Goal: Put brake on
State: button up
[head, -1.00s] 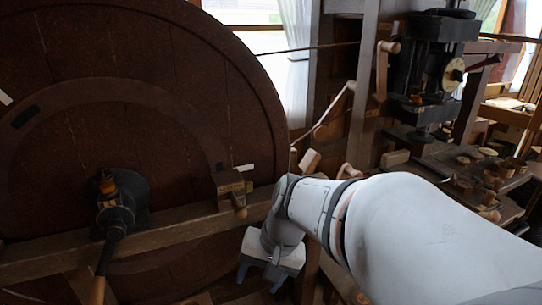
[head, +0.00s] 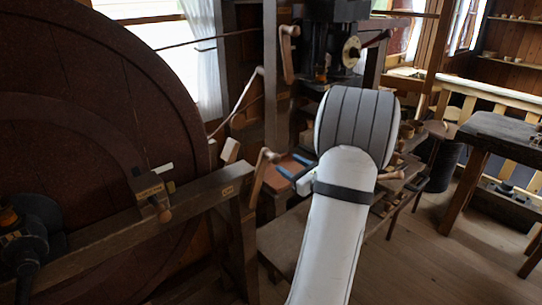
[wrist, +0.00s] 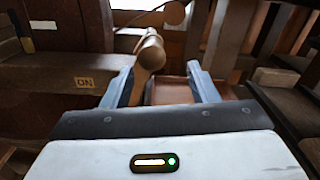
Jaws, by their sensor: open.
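A wooden lever (head: 259,174) with a rounded knob stands at the right end of the wheel's beam, beside a small yellow label (head: 227,191). In the wrist view this label reads "ON" (wrist: 84,82). My gripper (head: 293,167) is just right of the lever in the head view, its blue fingers apart. In the wrist view the lever's knob (wrist: 150,54) stands up between my open fingers (wrist: 160,86), nearer the left one. I cannot tell whether either finger touches it. The lever's lower end is hidden behind my gripper in the wrist view.
A large dark wheel (head: 90,110) fills the left, with a wooden beam (head: 110,232) across it. A black machine (head: 332,40) with a wooden crank handle (head: 287,52) stands behind. A bench (head: 490,125) stands at the right. The floor (head: 430,265) at right front is clear.

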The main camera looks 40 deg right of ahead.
aim_at(271, 156)
jog(key=w, duration=0.2)
jog(key=w+p, duration=0.1)
jog(key=w, duration=0.2)
jog(key=w+a, duration=0.1)
jog(key=w, duration=0.2)
jog(key=shift+w+a+r+p, duration=0.1)
jog(key=shift+p, duration=0.2)
jog(key=shift+c, duration=0.4)
grip_shut()
